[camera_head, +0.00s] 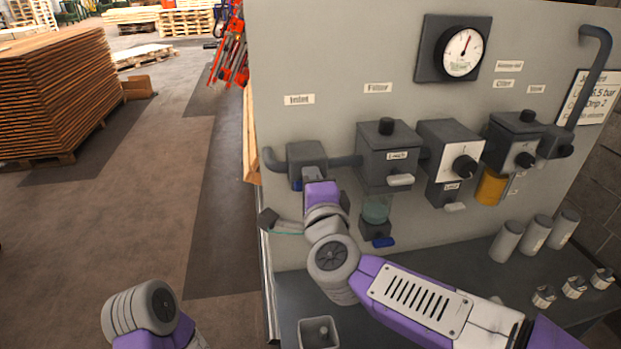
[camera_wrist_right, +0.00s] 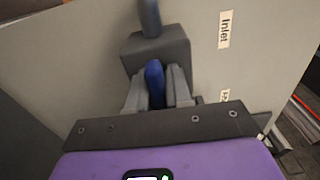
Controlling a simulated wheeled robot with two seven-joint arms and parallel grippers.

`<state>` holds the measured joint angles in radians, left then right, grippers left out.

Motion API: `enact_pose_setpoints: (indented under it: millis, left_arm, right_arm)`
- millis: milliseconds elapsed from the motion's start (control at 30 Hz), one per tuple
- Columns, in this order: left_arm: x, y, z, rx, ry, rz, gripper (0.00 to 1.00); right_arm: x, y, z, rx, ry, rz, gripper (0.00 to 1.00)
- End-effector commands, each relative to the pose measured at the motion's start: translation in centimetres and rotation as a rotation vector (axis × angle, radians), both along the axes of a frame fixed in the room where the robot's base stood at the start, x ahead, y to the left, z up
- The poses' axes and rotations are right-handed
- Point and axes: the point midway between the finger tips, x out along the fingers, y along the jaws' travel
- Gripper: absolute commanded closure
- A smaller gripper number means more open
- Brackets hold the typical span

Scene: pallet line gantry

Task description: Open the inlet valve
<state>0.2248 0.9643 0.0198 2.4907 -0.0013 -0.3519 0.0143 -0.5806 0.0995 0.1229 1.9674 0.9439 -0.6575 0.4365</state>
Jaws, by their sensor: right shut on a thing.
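The inlet valve (camera_head: 305,155) is a dark grey block on the left of the grey panel, under a small label. Its blue handle (camera_head: 297,184) shows only as a small patch under the block, mostly hidden by my right gripper (camera_head: 310,183). In the right wrist view the valve block (camera_wrist_right: 170,48) is ahead, and the blue handle (camera_wrist_right: 154,80) lies between the two grey fingers of my right gripper (camera_wrist_right: 156,90). The gripper is shut on the handle. My left gripper is not in view; only part of my left arm shows at the bottom left.
A pressure gauge (camera_head: 462,52) is at the upper panel. A filter unit (camera_head: 388,155) and further valve units stand right of the inlet. Grey cylinders (camera_head: 507,241) and small fittings (camera_head: 543,296) are on the shelf, with an open grey box (camera_head: 318,334).

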Motion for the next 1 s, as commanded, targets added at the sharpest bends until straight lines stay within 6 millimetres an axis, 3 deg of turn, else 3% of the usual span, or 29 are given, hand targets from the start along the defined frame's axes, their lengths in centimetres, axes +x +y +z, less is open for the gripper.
enact_pose_setpoints:
  millis: [33, 67, 200, 533, 1000]
  left_arm:
    - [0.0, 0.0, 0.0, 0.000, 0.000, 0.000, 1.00]
    - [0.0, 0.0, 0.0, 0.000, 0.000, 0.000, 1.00]
    - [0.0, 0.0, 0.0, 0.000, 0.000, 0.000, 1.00]
    - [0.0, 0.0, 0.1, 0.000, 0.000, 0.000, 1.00]
    - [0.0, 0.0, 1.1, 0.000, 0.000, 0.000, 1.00]
  right_arm:
    - [0.0, 0.1, -0.1, 0.003, 0.003, 0.002, 1.00]
    - [0.0, 0.1, -0.1, 0.003, 0.003, 0.002, 0.78]
    - [0.0, 0.1, -0.1, 0.002, 0.002, 0.002, 0.60]
    - [-0.5, -0.1, 0.1, 0.001, 0.000, 0.001, 0.60]
    - [-7.0, -1.4, 0.1, 0.001, 0.000, 0.002, 0.60]
